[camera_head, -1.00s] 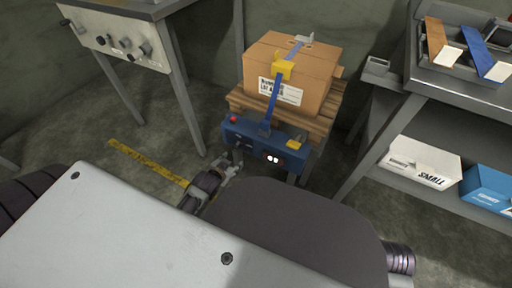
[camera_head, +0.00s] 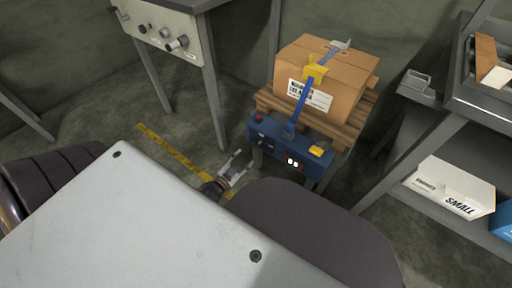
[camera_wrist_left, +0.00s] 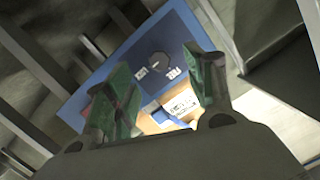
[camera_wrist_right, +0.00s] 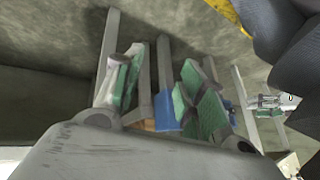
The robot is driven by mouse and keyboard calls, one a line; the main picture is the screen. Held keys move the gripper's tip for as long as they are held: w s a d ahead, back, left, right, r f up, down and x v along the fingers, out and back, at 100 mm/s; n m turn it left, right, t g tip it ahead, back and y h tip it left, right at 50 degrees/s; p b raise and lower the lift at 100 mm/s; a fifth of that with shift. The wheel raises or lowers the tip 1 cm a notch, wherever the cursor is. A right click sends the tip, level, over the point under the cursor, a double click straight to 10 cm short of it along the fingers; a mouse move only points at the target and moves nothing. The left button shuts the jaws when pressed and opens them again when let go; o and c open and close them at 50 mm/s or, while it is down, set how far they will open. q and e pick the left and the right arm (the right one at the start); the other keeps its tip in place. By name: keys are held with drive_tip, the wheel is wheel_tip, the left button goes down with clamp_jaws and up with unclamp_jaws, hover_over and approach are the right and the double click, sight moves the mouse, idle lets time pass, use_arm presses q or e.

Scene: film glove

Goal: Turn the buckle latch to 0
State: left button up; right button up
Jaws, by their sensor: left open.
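My left gripper (camera_head: 237,168) is open, just left of and below the blue unit. It also shows open in the left wrist view (camera_wrist_left: 160,85). My right gripper (camera_wrist_right: 160,85) is open and empty in the right wrist view.
The box stands on a wooden pallet (camera_head: 352,128). A bench with knobs (camera_head: 160,32) stands at the left. A grey shelf (camera_head: 470,115) with a white box (camera_head: 450,183) stands at the right. A yellow floor line (camera_head: 170,150) crosses the open floor.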

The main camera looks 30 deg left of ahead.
sight(255, 148)
use_arm(q)
drive_tip(key=shift+s+a+f+m+t+h, duration=0.1)
drive_tip(key=shift+s+f+m+t+h, duration=0.15)
drive_tip(key=shift+s+m+t+h, duration=0.4)
drive_tip(key=shift+s+a+f+m+t+h, duration=0.2)
drive_tip(key=shift+s+t, duration=0.25)
drive_tip(key=shift+s, duration=0.5)
use_arm(e)
drive_tip(key=shift+s+a+f+t+y, duration=0.2)
drive_tip(key=shift+a+f+t+y, duration=0.1)
drive_tip(key=shift+a+f, duration=0.4)
use_arm(q)
drive_tip(key=shift+w+d, duration=0.1)
drive_tip(key=shift+d, duration=0.05)
use_arm(e)
drive_tip(key=shift+d, duration=0.1)
